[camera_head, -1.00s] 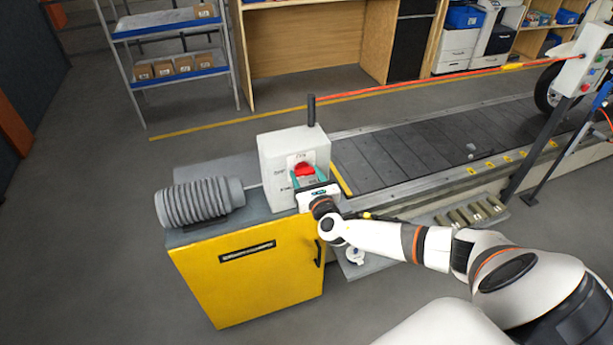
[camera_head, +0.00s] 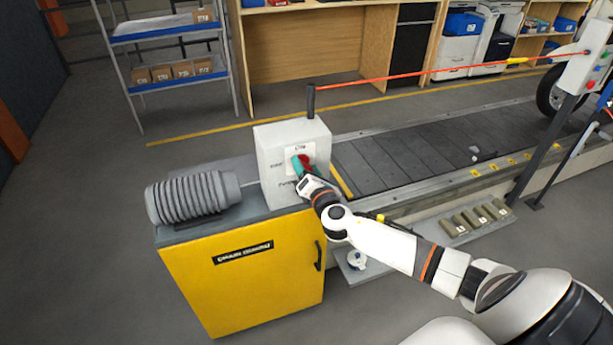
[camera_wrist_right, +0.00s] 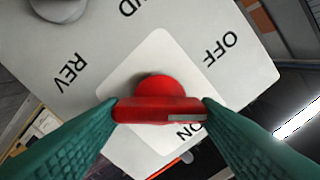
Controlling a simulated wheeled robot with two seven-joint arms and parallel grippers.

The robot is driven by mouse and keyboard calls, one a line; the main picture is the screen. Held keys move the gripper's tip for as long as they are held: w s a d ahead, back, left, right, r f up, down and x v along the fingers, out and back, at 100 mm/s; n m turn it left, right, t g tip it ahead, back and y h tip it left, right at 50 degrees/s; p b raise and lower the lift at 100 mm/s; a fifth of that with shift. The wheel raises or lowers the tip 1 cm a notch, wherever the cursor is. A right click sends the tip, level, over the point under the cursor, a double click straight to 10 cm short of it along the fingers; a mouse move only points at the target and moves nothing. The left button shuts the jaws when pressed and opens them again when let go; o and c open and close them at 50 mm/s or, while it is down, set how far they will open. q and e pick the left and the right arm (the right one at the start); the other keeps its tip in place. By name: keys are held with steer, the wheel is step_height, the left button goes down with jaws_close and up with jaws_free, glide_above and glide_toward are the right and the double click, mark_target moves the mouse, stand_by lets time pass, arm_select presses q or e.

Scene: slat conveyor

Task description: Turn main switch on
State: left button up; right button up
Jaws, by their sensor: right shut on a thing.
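The main switch is a red knob (camera_head: 306,159) on the front of a white control box (camera_head: 275,160). In the right wrist view the red knob (camera_wrist_right: 158,108) sits on a white square plate (camera_wrist_right: 185,70), with "OFF" at the plate's upper right and "ON" below, partly hidden by the knob. A pale mark shows near the knob's right end. My right gripper (camera_head: 303,168) is at the box front, tilted. Its teal fingers (camera_wrist_right: 158,112) press on both ends of the knob. My left gripper is out of view.
The box stands on a yellow cabinet (camera_head: 240,270) beside a grey ribbed cylinder (camera_head: 193,197). The slat conveyor (camera_head: 420,145) runs off to the right. A red cord (camera_head: 430,73) stretches from the post by the box to a button panel (camera_head: 585,60).

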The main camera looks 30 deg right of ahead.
steer(key=m+b, duration=0.1)
steer(key=m, duration=0.2)
steer(key=m+b, duration=0.1)
steer(key=m, duration=0.2)
steer(key=m+b, duration=0.2)
steer(key=m, duration=0.1)
steer(key=shift+f, duration=0.25)
steer(key=shift+m, duration=0.3)
steer(key=o, duration=1)
steer(key=shift+b+v, duration=0.9)
steer(key=shift+v, duration=5.1)
